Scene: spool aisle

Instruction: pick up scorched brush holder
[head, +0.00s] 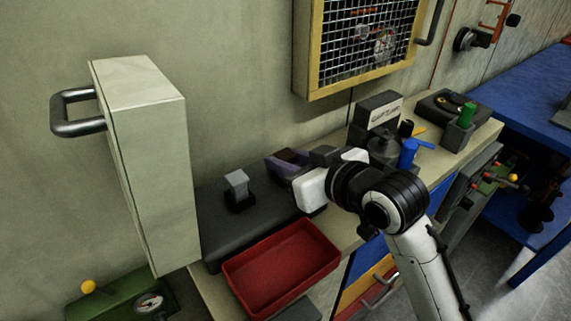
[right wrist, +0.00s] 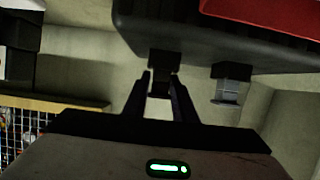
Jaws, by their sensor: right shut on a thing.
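My right gripper (head: 284,162) reaches in over the counter beside the dark mat, with its arm coming from the lower right. In the right wrist view its two fingers (right wrist: 163,84) are closed on a small dark block, which looks like the scorched brush holder (right wrist: 164,60). In the head view a dark brown piece of it (head: 290,155) shows at the fingertips; the rest is hidden by the gripper. A silver-grey block with a dark base (head: 237,186) stands on the dark mat; it also shows in the right wrist view (right wrist: 231,85). My left gripper is out of view.
A red tray (head: 283,266) sits in front of the dark mat (head: 220,244). An open pale cabinet door (head: 150,165) stands at left. A labelled black box (head: 377,110), a blue item (head: 408,152) and a green-topped item (head: 466,116) stand at right. A mesh-front cabinet (head: 362,40) hangs above.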

